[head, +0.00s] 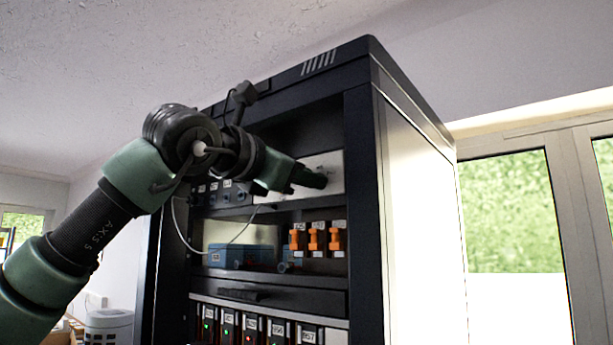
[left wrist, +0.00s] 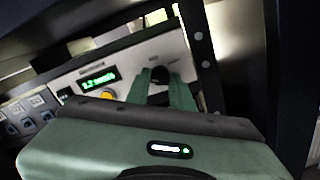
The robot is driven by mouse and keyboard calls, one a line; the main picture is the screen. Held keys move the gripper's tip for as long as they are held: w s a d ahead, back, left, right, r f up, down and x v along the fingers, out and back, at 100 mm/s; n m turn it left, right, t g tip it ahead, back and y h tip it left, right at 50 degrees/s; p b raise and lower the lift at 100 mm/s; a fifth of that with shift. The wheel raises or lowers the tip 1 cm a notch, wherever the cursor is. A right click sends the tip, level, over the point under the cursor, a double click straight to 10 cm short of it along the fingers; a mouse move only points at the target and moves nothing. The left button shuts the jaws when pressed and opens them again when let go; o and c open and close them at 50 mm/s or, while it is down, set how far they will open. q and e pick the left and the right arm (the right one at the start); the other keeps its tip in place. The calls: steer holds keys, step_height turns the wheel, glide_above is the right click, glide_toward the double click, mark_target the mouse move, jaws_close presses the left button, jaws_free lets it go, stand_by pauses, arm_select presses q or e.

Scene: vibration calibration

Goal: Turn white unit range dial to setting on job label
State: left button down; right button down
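The white unit (head: 325,168) is in the upper part of the dark rack in the head view, partly hidden by my left gripper (head: 308,178). In the left wrist view the white unit (left wrist: 128,70) has a lit green display (left wrist: 101,80), an orange knob (left wrist: 107,95) and a dark dial (left wrist: 160,75). My left gripper (left wrist: 160,78) has its two green fingers on either side of the dial. I cannot tell whether they press on it. The dial's pointer and marks are too small to read. I cannot make out a job label. My right gripper is out of view.
The rack (head: 362,200) frames the unit with upright posts. Below are a blue box (head: 236,256), orange parts (head: 315,240) and a row of labelled modules (head: 250,328). A thin white cable (head: 180,235) hangs near my left arm. Windows are at right.

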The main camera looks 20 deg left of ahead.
arm_select(q)
steer(key=shift+m, duration=0.3)
steer(key=m+p, duration=0.4)
steer(key=m, duration=0.7)
steer(key=shift+r, duration=0.1)
stand_by(0.5)
steer(key=c, duration=1.2)
jaws_free()
steer(key=shift+c, duration=0.2)
